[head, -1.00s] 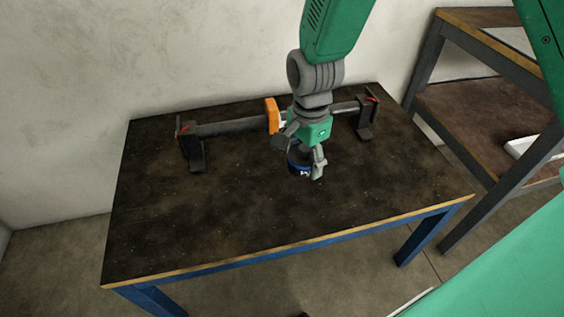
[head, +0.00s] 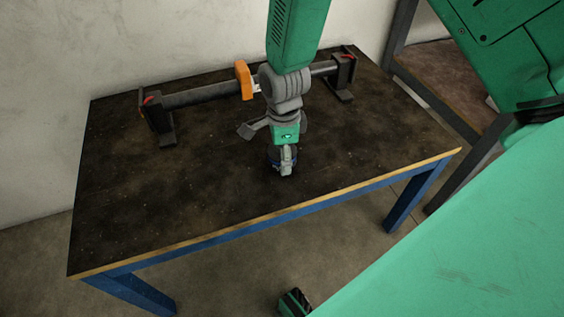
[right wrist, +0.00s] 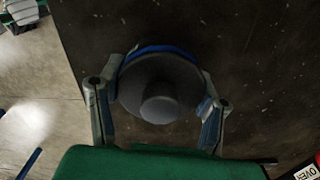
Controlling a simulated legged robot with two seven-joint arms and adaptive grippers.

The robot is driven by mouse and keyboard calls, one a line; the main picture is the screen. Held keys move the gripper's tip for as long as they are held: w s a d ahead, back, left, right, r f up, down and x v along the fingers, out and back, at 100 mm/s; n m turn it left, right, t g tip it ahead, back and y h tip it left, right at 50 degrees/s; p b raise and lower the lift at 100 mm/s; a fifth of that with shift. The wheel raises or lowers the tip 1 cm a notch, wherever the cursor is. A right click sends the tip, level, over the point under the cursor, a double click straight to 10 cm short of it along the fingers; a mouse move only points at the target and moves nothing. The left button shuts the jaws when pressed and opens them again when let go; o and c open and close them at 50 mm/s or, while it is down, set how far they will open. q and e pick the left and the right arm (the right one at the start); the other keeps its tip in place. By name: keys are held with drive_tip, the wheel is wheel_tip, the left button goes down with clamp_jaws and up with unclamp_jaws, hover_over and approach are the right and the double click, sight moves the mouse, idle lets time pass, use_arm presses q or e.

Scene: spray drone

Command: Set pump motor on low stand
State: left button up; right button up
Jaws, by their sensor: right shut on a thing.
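My right gripper (head: 284,162) is shut on the pump motor, a dark round body with a blue band. The motor (right wrist: 158,85) sits between the two fingers in the right wrist view, with its round end facing the camera. In the head view the gripper mostly hides it. The gripper is over the front part of the dark tabletop (head: 190,205); whether the motor touches the top I cannot tell. No separate low stand for the motor can be made out for sure.
Behind the gripper, a dark tube (head: 200,96) rests on two black supports (head: 160,120) with red clips and carries an orange bracket (head: 243,80). A shelf rack (head: 445,85) stands at the right. The table's left and front areas are bare.

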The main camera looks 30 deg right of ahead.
drive_tip(key=shift+a+f+b, duration=0.2)
drive_tip(key=shift+f, duration=0.4)
drive_tip(key=shift+a+f+b, duration=0.15)
drive_tip(key=shift+f, duration=0.4)
use_arm(q)
drive_tip(key=shift+a+f, duration=0.4)
drive_tip(key=shift+f, duration=0.25)
use_arm(e)
drive_tip(key=shift+r, duration=0.15)
drive_tip(key=o, duration=1.3)
drive_tip(key=shift+d, duration=0.2)
drive_tip(key=o, duration=0.4)
drive_tip(key=shift+d+f, duration=0.1)
drive_tip(key=shift+f, duration=0.1)
use_arm(q)
drive_tip(key=shift+d+r, duration=0.15)
drive_tip(key=shift+d, duration=0.15)
drive_tip(key=shift+a, duration=0.1)
use_arm(e)
drive_tip(key=shift+r, duration=0.1)
